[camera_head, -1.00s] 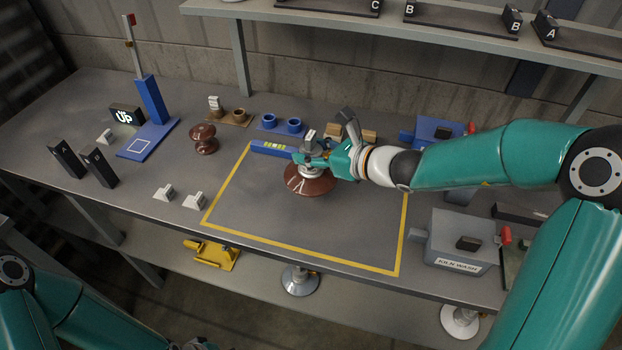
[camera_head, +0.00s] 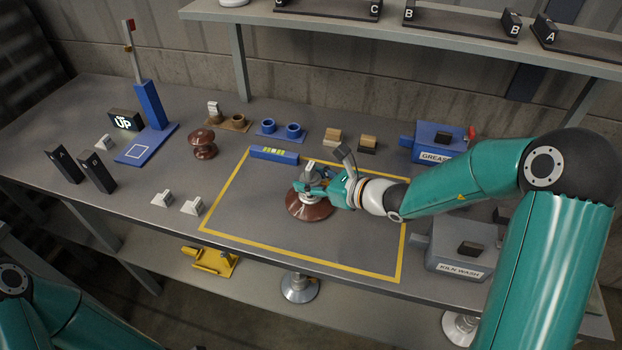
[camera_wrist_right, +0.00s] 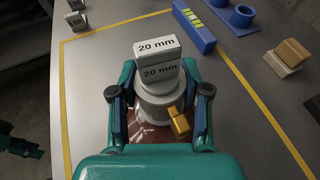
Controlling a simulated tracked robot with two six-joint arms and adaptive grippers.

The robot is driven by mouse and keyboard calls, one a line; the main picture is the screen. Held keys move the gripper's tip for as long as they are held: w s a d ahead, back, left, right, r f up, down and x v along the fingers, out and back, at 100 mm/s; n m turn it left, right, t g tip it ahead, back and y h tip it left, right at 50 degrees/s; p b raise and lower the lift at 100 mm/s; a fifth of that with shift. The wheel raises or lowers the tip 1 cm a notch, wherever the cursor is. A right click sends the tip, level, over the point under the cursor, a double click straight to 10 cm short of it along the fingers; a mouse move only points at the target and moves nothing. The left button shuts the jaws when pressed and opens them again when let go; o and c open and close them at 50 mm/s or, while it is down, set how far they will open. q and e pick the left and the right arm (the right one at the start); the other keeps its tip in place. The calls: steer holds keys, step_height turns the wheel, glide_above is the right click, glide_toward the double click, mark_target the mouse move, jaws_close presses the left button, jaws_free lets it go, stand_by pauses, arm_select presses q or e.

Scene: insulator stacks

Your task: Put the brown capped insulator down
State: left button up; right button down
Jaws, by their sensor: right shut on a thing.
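The brown capped insulator (camera_head: 311,207) is a wide glossy brown disc with a grey metal cap, upright inside the yellow outline on the bench. My right gripper (camera_head: 312,184) is shut on its cap. In the right wrist view the fingers of my right gripper (camera_wrist_right: 160,105) stand on both sides of the grey cap (camera_wrist_right: 160,97), and the brown disc (camera_wrist_right: 148,134) shows below. Grey blocks marked 20 mm (camera_wrist_right: 158,60) show at the cap's far side. I cannot tell whether the disc touches the bench. My left gripper is not clearly in view; only my left arm shows.
The yellow outline (camera_head: 300,248) encloses mostly bare bench. A blue level (camera_head: 274,154) lies at its back edge. A brown spool insulator (camera_head: 202,144) and a blue stand (camera_head: 150,105) are to the left. The kiln wash box (camera_head: 459,248) and grease box (camera_head: 435,143) are on the right.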

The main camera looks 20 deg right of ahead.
steer(key=c, duration=0.5)
jaws_free()
steer(key=shift+c, duration=0.2)
steer(key=v, duration=1.2)
